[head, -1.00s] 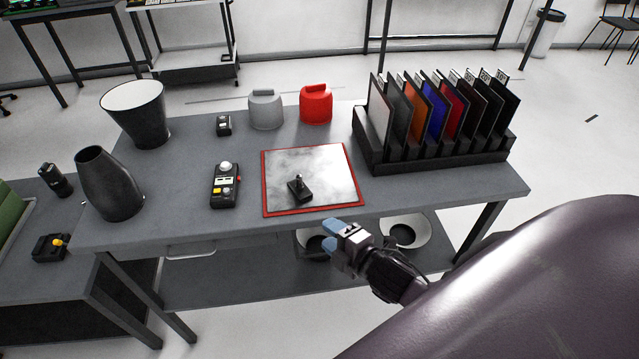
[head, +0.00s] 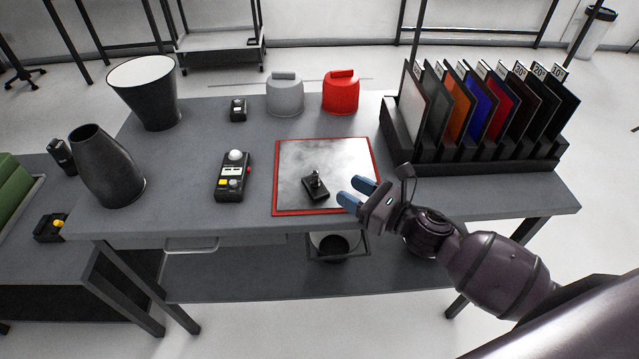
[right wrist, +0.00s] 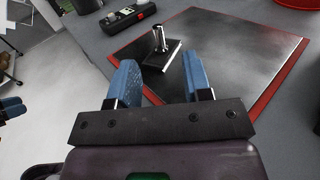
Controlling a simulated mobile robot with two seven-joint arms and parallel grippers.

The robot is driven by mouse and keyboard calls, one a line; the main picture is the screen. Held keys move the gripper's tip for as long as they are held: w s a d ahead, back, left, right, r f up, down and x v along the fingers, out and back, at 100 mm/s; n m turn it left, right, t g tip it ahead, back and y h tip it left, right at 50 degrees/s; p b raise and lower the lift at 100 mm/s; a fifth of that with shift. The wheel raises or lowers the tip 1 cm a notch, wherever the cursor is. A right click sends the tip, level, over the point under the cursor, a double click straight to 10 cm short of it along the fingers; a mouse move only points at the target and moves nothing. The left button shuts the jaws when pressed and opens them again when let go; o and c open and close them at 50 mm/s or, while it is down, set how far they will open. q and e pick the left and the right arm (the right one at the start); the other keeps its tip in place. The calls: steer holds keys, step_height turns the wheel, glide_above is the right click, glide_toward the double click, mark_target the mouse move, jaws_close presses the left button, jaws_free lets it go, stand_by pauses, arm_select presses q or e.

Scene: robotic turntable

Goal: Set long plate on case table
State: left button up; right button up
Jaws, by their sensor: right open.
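A small black plate with an upright post (head: 315,186) lies on a red-edged, grey marbled square board (head: 350,160) on the grey table (head: 210,225). It also shows in the right wrist view (right wrist: 161,55). My right gripper (head: 352,192) is open and empty at the board's front right corner. In the right wrist view, the black plate lies just beyond and between its blue fingertips (right wrist: 160,78), apart from them. Blue fingertips of my left gripper (right wrist: 12,106) show at the left edge of that view; their opening is unclear. I cannot tell which thing is the long plate.
A black rack (head: 480,160) of several coloured upright plates stands on the right. A grey cap (head: 285,95) and a red cap (head: 341,95) stand behind the board. A button controller (head: 233,178) and two dark cones (head: 147,97) (head: 105,170) are on the left.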

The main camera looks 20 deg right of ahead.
mark_target(315, 173)
steer(key=x, duration=0.9)
steer(key=shift+w+a, duration=0.15)
steer(key=shift+a, duration=0.25)
jaws_close()
